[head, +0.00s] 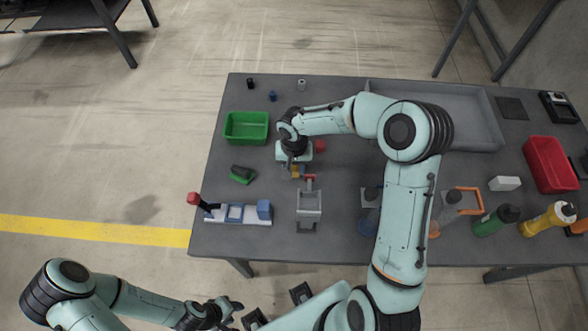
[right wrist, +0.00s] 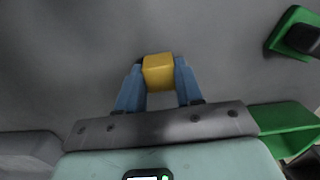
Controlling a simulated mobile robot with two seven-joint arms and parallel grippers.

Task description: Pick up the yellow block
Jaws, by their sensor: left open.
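The yellow block (head: 295,171) is at the near side of my right gripper (head: 297,166), over the left half of the grey table. In the right wrist view the yellow block (right wrist: 158,72) sits between the two blue fingertips (right wrist: 160,80), which touch it on both sides. My right gripper is shut on it. Whether the block is clear of the table is hard to tell. My left gripper (head: 228,310) is open and empty, low in the head view, off the table's near edge.
A green bin (head: 246,127) stands left of my right gripper, with a small green tray (head: 242,175) nearer. A grey fixture (head: 309,205) stands just in front. A red bin (head: 550,165) and bottles (head: 497,220) are at the right. A large grey tray (head: 478,120) is behind my right arm.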

